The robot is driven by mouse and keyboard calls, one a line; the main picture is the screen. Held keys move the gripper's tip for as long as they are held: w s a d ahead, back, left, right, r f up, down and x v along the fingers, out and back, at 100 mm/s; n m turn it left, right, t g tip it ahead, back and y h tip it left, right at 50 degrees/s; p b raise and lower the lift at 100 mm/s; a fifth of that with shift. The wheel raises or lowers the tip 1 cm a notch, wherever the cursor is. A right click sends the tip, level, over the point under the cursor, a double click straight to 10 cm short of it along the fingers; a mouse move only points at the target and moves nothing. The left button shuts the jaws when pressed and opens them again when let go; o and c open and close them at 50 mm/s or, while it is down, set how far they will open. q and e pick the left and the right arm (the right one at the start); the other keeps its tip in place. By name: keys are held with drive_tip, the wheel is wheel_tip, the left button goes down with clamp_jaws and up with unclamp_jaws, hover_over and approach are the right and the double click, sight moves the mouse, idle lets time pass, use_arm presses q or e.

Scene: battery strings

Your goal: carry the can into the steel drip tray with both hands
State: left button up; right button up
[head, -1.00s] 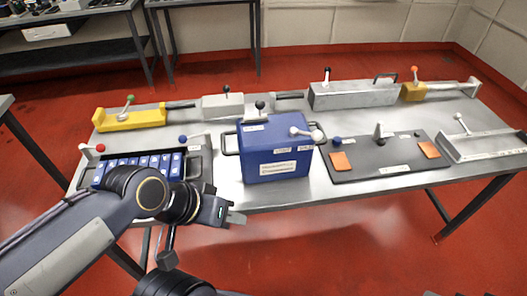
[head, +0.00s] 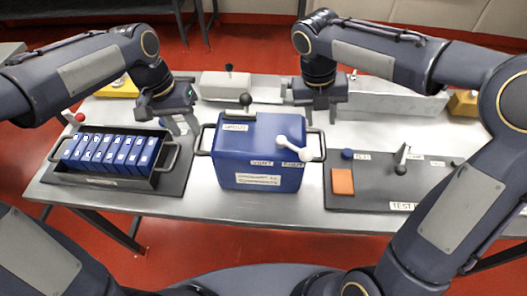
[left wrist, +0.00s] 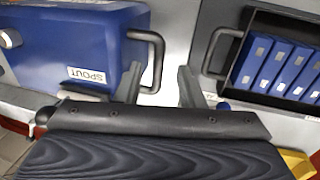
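The can is a blue box (head: 258,150) with spout and vent labels, standing upright on the steel table. It has a bar handle on each side. My left gripper (head: 182,123) is open and empty, just left of the can's left handle (head: 203,138). In the left wrist view that handle (left wrist: 158,62) shows ahead of the gap between the open fingers (left wrist: 160,90). My right gripper (head: 319,118) is open, above and behind the can's right handle (head: 319,146). I cannot clearly identify the drip tray now; my right arm covers the table's right side.
A black crate of blue cells (head: 105,178) stands left of the can; it also shows in the left wrist view (left wrist: 228,68). A dark test board (head: 375,190) with an orange pad lies to the right. A white box (head: 226,86) and a long steel box (head: 400,98) stand behind.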

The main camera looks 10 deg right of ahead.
sight(195, 145)
use_arm(q)
drive_tip(key=shift+s, duration=0.1)
use_arm(e)
drive_tip(key=shift+s, duration=0.15)
